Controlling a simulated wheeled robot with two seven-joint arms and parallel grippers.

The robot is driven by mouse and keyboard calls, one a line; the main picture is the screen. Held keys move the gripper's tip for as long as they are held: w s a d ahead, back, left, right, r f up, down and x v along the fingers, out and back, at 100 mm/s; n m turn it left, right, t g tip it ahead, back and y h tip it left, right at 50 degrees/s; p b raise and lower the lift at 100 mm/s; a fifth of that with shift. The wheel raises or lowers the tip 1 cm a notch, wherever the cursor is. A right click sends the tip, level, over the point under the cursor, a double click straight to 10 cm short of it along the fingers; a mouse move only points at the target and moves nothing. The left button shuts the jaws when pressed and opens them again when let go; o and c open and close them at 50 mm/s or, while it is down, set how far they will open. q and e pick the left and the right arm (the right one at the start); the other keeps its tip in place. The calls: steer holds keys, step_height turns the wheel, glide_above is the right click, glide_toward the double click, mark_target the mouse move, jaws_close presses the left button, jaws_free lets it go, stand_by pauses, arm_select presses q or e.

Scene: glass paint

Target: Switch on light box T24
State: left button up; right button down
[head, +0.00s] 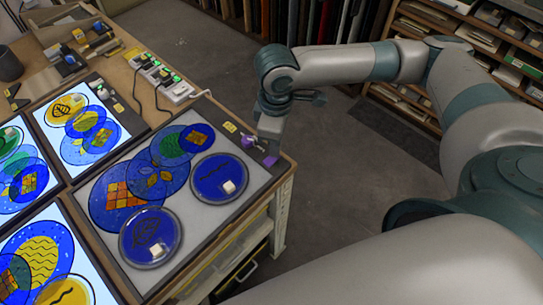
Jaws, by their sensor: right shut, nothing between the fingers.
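An unlit light box (197,236) lies at the table's right corner, its grey panel carrying overlapping blue, green and orange glass discs. A small yellow label (229,127) sits on its far edge; its text is too small to read, so I cannot tell whether this is T24. Small purple parts (270,160) show at that corner, near a pale fitting; I cannot make out which is the switch. My right gripper (269,136) points down at this corner, shut and empty, close to the purple parts; contact is unclear. My left gripper is not in view.
Lit light boxes with coloured discs (88,130) lie to the left. A power strip with green lights (162,76) and cables stands at the back. Two round blue dishes with pale blocks (219,177) rest on the unlit box. Shelves stand behind; the floor right of the table is clear.

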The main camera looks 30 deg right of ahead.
steer(key=shift+f, duration=0.4)
steer(key=shift+r, duration=0.1)
step_height(320, 180, up, 7)
steer(key=p, duration=0.9)
stand_by(0.6)
steer(key=shift+s, duration=0.1)
stand_by(0.6)
